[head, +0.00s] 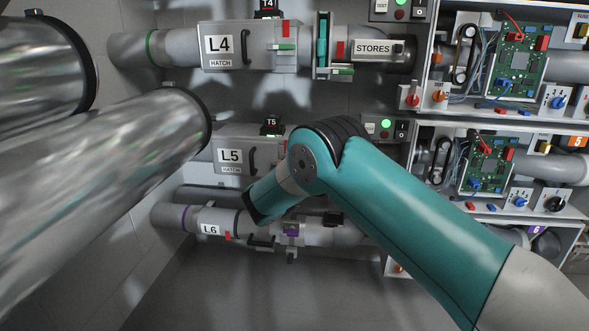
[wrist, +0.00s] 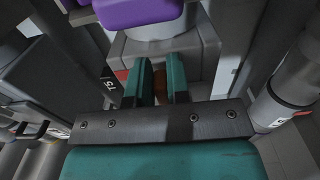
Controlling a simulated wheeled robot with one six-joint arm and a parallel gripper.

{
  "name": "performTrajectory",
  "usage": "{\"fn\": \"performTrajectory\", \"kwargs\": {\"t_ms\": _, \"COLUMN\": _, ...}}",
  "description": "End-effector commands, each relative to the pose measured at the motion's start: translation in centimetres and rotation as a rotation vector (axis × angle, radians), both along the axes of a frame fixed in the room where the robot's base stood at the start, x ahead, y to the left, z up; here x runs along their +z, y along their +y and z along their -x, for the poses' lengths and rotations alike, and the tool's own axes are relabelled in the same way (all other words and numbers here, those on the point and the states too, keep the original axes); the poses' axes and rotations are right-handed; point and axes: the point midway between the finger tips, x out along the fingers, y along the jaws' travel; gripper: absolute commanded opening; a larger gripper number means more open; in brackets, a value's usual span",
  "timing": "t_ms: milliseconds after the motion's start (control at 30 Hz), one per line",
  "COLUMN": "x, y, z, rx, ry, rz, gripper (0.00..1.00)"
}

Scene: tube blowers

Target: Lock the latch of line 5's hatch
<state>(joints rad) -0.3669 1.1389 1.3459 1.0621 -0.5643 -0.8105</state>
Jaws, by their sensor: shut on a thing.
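The line 5 hatch, labelled L5 (head: 230,156), is on the back wall in the head view, with a black handle (head: 251,159). My arm covers the right part of this hatch, so its latch does not show there. My gripper's fingers are hidden in the head view. In the wrist view my gripper (wrist: 160,84) has its two teal fingers close together, shut on a small brown piece (wrist: 160,90) that is mostly hidden between them. I cannot tell from its visible part whether it is the latch. A T5 label (wrist: 109,84) is left of the fingers.
The L6 pipe (head: 195,220) runs below. Large metal pipes (head: 110,190) fill the left foreground. Open cabinets with circuit boards (head: 515,60) stand right. A purple part (wrist: 140,12) is above the fingers.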

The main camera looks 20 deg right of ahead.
Motion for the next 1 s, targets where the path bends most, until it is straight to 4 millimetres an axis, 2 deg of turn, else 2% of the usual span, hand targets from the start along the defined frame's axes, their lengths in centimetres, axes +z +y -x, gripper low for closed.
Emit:
{"fn": "performTrajectory", "kwargs": {"t_ms": 500, "x": -0.25, "y": 0.06, "z": 0.06, "rx": 0.001, "ry": -0.004, "rz": -0.018, "gripper": 0.0}}
{"fn": "performTrajectory", "kwargs": {"t_ms": 533, "x": -0.25, "y": 0.06, "z": 0.06, "rx": 0.001, "ry": -0.004, "rz": -0.018, "gripper": 0.19}}
{"fn": "performTrajectory", "kwargs": {"t_ms": 600, "x": -0.23, "y": 0.06, "z": 0.05, "rx": 0.001, "ry": -0.004, "rz": -0.018, "gripper": 0.35}}
{"fn": "performTrajectory", "kwargs": {"t_ms": 633, "x": -0.21, "y": 0.04, "z": 0.05, "rx": 0.001, "ry": -0.005, "rz": -0.017, "gripper": 0.39}}
{"fn": "performTrajectory", "kwargs": {"t_ms": 1000, "x": -0.09, "y": 0.38, "z": 0.58, "rx": 0.001, "ry": -0.005, "rz": -0.017, "gripper": 0.39}}
